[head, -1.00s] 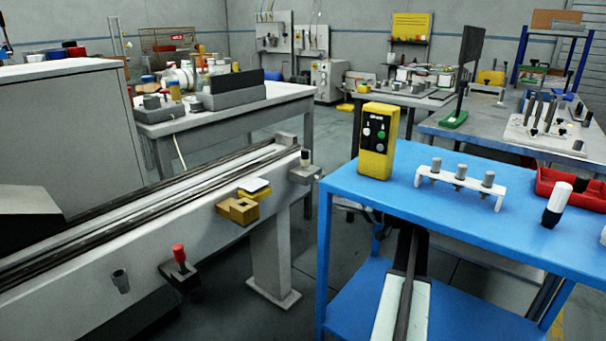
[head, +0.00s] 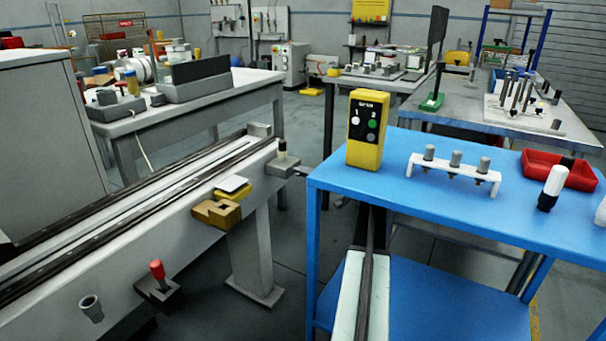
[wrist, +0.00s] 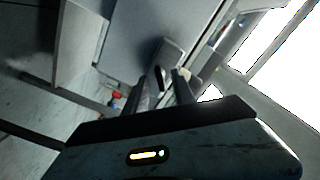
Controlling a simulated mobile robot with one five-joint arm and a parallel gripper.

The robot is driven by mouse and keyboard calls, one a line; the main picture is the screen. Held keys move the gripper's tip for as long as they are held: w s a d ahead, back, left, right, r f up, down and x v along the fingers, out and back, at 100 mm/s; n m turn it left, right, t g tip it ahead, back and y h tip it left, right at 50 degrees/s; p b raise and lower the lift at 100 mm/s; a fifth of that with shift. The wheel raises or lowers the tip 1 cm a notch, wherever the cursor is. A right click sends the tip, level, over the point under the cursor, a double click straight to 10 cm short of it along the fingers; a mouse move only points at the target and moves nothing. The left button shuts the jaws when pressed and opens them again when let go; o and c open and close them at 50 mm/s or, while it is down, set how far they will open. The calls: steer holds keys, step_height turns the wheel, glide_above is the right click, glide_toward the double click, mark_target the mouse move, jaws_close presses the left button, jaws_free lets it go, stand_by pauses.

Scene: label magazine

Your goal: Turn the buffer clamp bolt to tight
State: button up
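A grey machine rail runs along the left of the head view. A red-topped knob (head: 157,268) stands upright in a dark block on its near side, with a grey round socket (head: 91,308) to its left. A yellow-brown clamp block (head: 217,213) sits further along. A grey block with a dark, pale-topped peg (head: 282,152) is at the rail's far end. I cannot tell which of these is the buffer clamp bolt. In the wrist view my gripper (wrist: 167,80) points at grey surfaces, its fingertips hard to make out. A small red thing (wrist: 116,96) shows left of it.
A blue bench (head: 400,200) stands on the right. It holds a yellow button box (head: 366,128), a white rack (head: 453,170) with three grey pegs, a red tray (head: 560,172) and a white-and-black bottle (head: 552,188). Floor shows between rail and bench.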

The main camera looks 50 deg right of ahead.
steer(key=shift+w+a, duration=0.1)
steer(key=shift+w, duration=0.25)
jaws_close()
steer(key=shift+s+m, duration=0.1)
steer(key=shift+m, duration=0.6)
stand_by(0.5)
jaws_free()
